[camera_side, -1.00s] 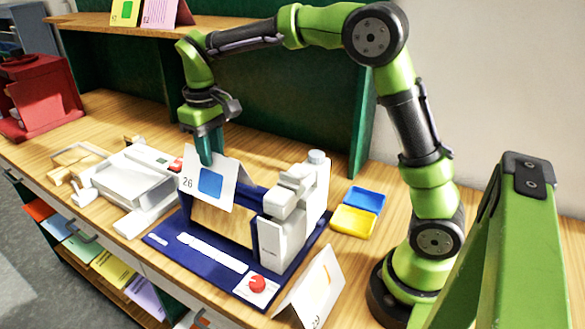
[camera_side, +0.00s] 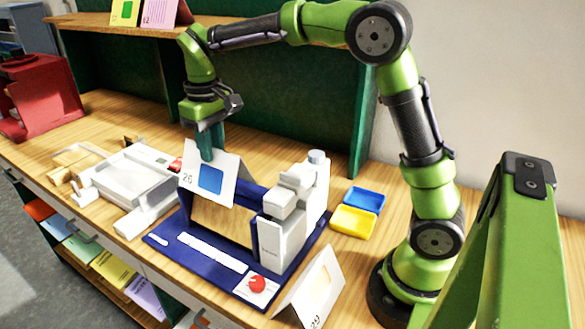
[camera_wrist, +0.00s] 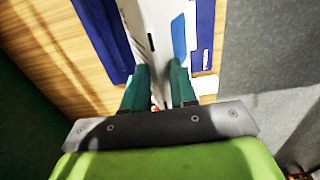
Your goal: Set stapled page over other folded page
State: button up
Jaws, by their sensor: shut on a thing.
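A white folded page numbered 26 with a blue square (camera_side: 210,180) hangs from my gripper (camera_side: 206,158), above the blue-based stapling machine. My gripper's teal fingers are shut on its top fold. In the wrist view, my gripper (camera_wrist: 159,75) pinches this page (camera_wrist: 158,28) edge-on between its fingers. Whether it has staples cannot be seen. Another white folded page (camera_side: 318,280), marked 29 with an orange patch, stands like a tent at the front right of the bench, apart from my gripper.
The stapling machine (camera_side: 270,240) has a tall grey-white head on the right and a red button (camera_side: 257,284) in front. It stands between the two pages. Blue (camera_side: 364,199) and yellow (camera_side: 353,221) trays lie to its right. A white device (camera_side: 130,180) is left. Folded cards (camera_side: 160,12) stand on the shelf.

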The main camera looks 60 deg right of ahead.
aim_at(214, 170)
jog(key=shift+w+a+f, duration=0.1)
jog(key=shift+f, duration=5.95)
jog(key=o, duration=0.9)
jog(key=shift+r, duration=3.05)
